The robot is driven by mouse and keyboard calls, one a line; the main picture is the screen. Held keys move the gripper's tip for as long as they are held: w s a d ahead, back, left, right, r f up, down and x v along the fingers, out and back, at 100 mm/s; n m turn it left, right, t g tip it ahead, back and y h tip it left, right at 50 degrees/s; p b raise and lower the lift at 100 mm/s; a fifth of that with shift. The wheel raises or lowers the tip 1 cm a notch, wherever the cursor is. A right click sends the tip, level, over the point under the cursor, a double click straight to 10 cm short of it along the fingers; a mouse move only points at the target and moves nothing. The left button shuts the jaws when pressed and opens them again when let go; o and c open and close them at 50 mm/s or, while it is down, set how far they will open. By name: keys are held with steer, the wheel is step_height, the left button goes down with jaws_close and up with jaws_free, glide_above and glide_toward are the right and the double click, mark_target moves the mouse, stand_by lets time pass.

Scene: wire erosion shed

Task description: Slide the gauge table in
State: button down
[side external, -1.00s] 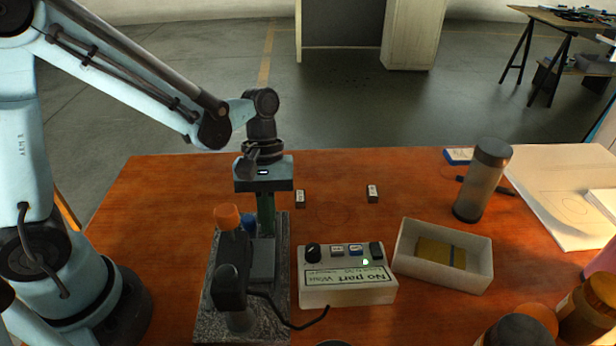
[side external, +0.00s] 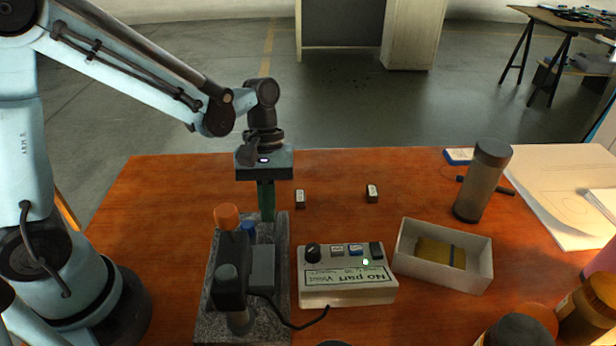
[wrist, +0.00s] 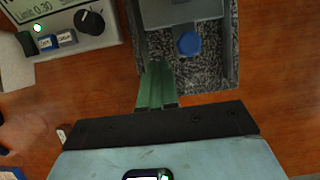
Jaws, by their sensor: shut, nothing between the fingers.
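The gauge stands on a speckled granite base (side external: 283,225). It has a dark upright body (side external: 230,262), an orange knob (side external: 227,216) and a grey block-like table (side external: 263,268) beside the body. A blue knob (side external: 249,228) sits at the table's far end; it also shows in the wrist view (wrist: 188,43). My gripper (side external: 267,217) points down with its green fingers shut and empty, over the far end of the base. In the wrist view the fingertips (wrist: 157,66) are just left of the blue knob, apart from it in the picture.
A white control box (side external: 346,290) reading "No part" with a green light is right of the gauge, joined by a black cable. Right of it are an open tray (side external: 443,275) with a yellowish piece and a grey cylinder (side external: 482,182). Two small blocks (side external: 372,193) stand behind.

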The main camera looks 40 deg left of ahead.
mark_target(247, 225)
steer(key=v, duration=0.8)
steer(key=shift+r, duration=0.25)
steer(key=c, duration=1.7)
jaws_free()
steer(key=shift+r, duration=0.15)
steer(key=shift+o, duration=1.3)
steer(key=shift+s+r, duration=0.2)
steer(key=shift+r, duration=0.05)
steer(key=o, duration=0.5)
steer(key=s+r+m+t+y, duration=0.1)
steer(key=s, duration=0.1)
steer(key=s+d+r+m+y, duration=0.1)
steer(key=s+m, duration=0.1)
steer(key=s+d+r+m+t, duration=0.1)
steer(key=s, duration=0.1)
steer(key=shift+r+m+t+y, duration=0.15)
steer(key=shift+m+t+y, duration=0.15)
steer(key=shift+m+y, duration=0.1)
steer(key=shift+o, duration=0.2)
steer(key=shift+m+t, duration=0.3)
steer(key=shift+s+f, duration=0.15)
steer(key=shift+f, duration=2.8)
steer(key=shift+s+f, duration=0.2)
steer(key=shift+f, duration=2.75)
steer(key=shift+c, duration=0.3)
jaws_close()
